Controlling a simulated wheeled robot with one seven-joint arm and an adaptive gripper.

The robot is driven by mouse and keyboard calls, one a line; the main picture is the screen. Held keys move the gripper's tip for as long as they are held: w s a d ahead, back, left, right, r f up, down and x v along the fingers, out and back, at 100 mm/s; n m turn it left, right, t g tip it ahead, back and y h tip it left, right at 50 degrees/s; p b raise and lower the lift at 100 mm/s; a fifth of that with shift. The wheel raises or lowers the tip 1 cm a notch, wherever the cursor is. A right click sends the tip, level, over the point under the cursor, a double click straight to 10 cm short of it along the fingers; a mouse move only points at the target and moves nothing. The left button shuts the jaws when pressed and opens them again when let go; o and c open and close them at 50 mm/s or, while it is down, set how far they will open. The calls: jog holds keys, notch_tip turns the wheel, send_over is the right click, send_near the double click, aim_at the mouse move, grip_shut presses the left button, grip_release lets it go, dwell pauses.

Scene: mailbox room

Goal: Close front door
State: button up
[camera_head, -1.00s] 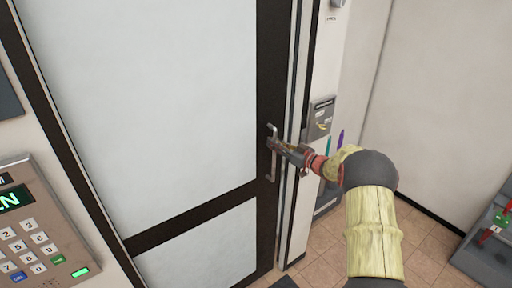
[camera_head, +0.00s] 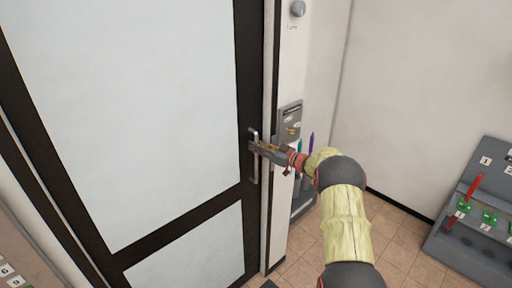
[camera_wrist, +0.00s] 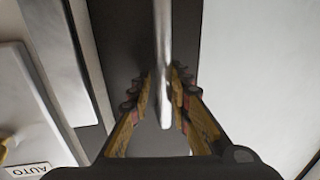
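The front door (camera_head: 140,110) has white panels in a dark frame and fills the left and middle of the head view. Its right edge is close to the jamb; I cannot tell whether it is fully flush. A vertical metal handle (camera_head: 254,168) is on the dark strip near that edge. My gripper (camera_head: 262,148) is at the handle's upper part, reaching in from the right. In the wrist view the handle bar (camera_wrist: 162,35) runs between the two fingers of my gripper (camera_wrist: 160,78). Their tips close in on both sides of the bar.
A grey wall box (camera_head: 289,122) is right of the door, with a round knob (camera_head: 298,8) above it. A grey rack (camera_head: 470,245) with red and green items stands at the lower right. Tiled floor (camera_head: 395,240) lies clear between. Part of a keypad (camera_head: 12,272) shows at lower left.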

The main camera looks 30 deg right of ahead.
jog(key=o, duration=0.3)
jog(key=v, duration=1.2)
dwell(0.4)
